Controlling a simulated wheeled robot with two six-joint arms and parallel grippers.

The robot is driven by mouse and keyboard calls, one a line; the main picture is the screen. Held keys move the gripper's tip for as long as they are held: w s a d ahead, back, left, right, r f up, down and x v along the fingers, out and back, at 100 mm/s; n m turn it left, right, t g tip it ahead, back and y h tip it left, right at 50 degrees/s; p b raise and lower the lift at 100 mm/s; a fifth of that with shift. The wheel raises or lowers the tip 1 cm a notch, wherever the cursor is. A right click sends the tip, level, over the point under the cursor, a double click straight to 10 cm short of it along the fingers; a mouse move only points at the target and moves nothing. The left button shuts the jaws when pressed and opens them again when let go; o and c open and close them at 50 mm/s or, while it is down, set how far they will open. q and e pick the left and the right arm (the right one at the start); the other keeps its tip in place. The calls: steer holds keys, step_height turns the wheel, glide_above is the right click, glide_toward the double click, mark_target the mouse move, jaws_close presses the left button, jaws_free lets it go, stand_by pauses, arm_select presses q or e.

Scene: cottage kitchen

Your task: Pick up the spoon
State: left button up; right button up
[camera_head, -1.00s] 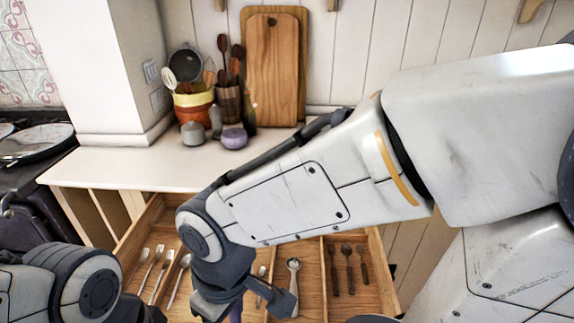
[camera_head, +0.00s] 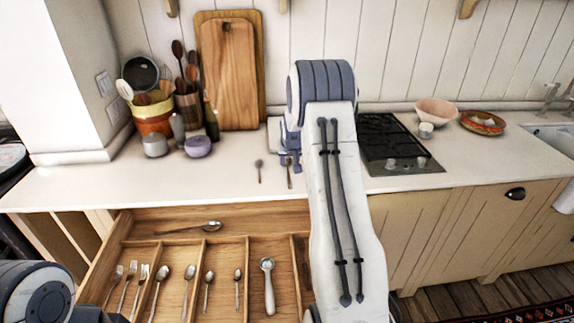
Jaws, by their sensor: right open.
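My right gripper (camera_head: 287,160) is over the back of the white counter, at the end of my outstretched right arm. It is open, but its fingers are small and partly hidden by the arm. A small dark spoon (camera_head: 259,171) lies on the counter just left of it. A thin utensil-like shape shows right at the gripper, too small to identify. Below, in the open drawer, one spoon (camera_head: 210,227) lies crosswise in the back compartment. More spoons (camera_head: 188,273) lie in the front compartments. Only part of my left arm shows at lower left; its gripper is out of view.
The open wooden drawer (camera_head: 262,219) also holds forks (camera_head: 131,270) and a thick-handled utensil (camera_head: 267,266). On the counter (camera_head: 80,185) stand a utensil crock (camera_head: 152,122), cutting boards (camera_head: 226,70), small jars and a hob (camera_head: 392,145). The counter front left of the arm is clear.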

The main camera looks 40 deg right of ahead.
mark_target(288, 169)
steer(key=x, duration=0.2)
steer(key=shift+w+f, duration=0.2)
steer(key=shift+f, duration=0.1)
steer(key=p+x, duration=0.1)
steer(key=x, duration=0.1)
steer(key=p+x, duration=0.1)
steer(key=x, duration=0.1)
steer(key=shift+w+d+p, duration=0.25)
steer(key=shift+d+p, duration=0.05)
steer(key=shift+p, duration=0.05)
steer(key=shift+w+d+f, duration=0.1)
steer(key=shift+w+f, duration=0.1)
steer(key=shift+f, duration=0.15)
jaws_close()
